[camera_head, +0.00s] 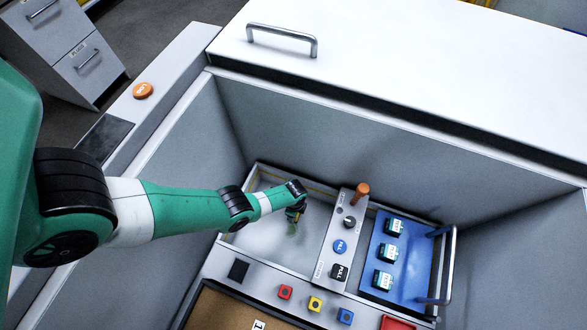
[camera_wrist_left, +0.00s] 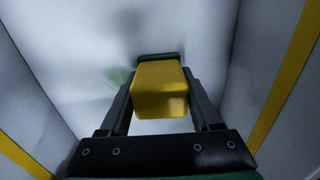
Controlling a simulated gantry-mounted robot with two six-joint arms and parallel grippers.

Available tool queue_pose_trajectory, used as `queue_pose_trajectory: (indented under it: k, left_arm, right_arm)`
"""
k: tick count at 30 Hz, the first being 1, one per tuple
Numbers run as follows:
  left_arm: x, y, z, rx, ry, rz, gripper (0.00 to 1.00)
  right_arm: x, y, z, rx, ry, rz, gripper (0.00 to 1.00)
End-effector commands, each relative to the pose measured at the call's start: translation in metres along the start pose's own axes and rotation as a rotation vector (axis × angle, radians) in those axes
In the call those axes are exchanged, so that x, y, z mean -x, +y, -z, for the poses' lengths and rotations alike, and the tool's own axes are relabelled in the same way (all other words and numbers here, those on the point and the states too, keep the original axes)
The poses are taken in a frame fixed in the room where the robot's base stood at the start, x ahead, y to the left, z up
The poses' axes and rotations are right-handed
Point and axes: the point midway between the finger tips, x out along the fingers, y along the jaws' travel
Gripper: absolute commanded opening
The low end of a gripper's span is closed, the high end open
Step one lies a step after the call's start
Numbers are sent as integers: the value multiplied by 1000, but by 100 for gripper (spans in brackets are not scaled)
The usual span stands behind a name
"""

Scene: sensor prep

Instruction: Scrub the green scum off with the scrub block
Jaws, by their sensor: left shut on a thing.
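My left gripper (camera_head: 297,207) reaches down into a pale basin (camera_head: 262,238) in the head view. In the left wrist view its two fingers (camera_wrist_left: 159,84) are shut on the yellow scrub block (camera_wrist_left: 160,98), which has a dark green pad at its far end. A faint patch of green scum (camera_wrist_left: 117,77) shows on the pale surface, left of the block and partly behind the left finger. Whether the pad touches the surface I cannot tell. In the head view the gripper mostly hides the block. My right gripper is in neither view.
A panel with an orange-topped lever (camera_head: 362,189), a knob and buttons borders the basin on the right. Beyond it a blue tray (camera_head: 408,273) holds several small dark-and-white units. Red, yellow and blue buttons (camera_head: 315,304) line the front ledge. High grey walls (camera_head: 380,160) surround the workspace.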

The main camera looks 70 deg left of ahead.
Motion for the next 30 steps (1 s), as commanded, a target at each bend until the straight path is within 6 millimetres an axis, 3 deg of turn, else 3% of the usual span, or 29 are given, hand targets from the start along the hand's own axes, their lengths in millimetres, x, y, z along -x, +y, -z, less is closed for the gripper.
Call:
queue_pose_trajectory:
  k: [30]
  left_arm:
    - [-1, 42, 0, -1, -1, -1, 0]
  right_arm:
    - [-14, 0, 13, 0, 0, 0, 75]
